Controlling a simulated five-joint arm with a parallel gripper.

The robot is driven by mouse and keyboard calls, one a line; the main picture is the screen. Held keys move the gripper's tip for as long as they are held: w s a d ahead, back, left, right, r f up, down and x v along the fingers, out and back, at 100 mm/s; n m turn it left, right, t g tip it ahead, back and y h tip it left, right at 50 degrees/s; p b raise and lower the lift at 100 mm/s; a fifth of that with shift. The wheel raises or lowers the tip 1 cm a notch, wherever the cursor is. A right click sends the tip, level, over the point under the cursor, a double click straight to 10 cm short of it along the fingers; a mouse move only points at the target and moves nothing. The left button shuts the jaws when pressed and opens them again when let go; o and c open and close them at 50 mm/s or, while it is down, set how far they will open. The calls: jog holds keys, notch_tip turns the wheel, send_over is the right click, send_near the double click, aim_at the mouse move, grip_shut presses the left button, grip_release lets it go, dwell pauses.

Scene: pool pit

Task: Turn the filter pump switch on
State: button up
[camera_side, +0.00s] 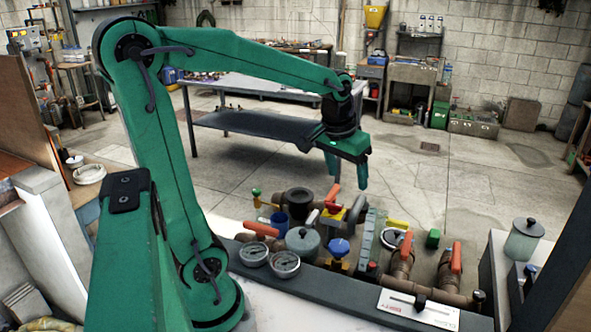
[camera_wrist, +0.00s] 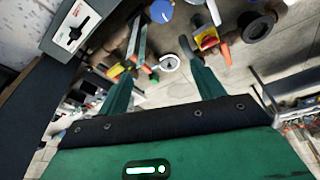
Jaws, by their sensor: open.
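A yellow and red rotary switch (camera_side: 332,210) sits among the pipes below my gripper; it also shows at the upper right of the wrist view (camera_wrist: 207,39). A white plate with a dark slider (camera_side: 418,308) is on the front ledge, and it shows at the upper left of the wrist view (camera_wrist: 76,25). I cannot read a label that tells which is the filter pump switch. My gripper (camera_side: 348,181) is open and empty, pointing down above the pipework, apart from both. Its two green fingers show in the wrist view (camera_wrist: 157,62).
Pipes with orange-handled valves (camera_side: 456,258) stand close together around the switches. Two round gauges (camera_side: 270,258), a blue knob (camera_side: 339,248) and a grey-lidded pot (camera_side: 302,242) are nearby. A glass jar (camera_side: 523,240) stands at right. The air around my gripper is clear.

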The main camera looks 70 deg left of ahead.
jog(key=w+a+f+n+g, duration=0.25)
jog(key=w+a+f, duration=0.25)
jog(key=a, duration=0.3)
jog(key=n, duration=0.2)
send_over(334, 204)
jog(key=shift+h, duration=0.4)
notch_tip(334, 204, down, 7)
jog(key=shift+r, duration=0.2)
jog(key=shift+f, duration=0.1)
jog(key=shift+f, duration=3.8)
jog(key=shift+c, duration=0.2)
jog(key=c, duration=0.9)
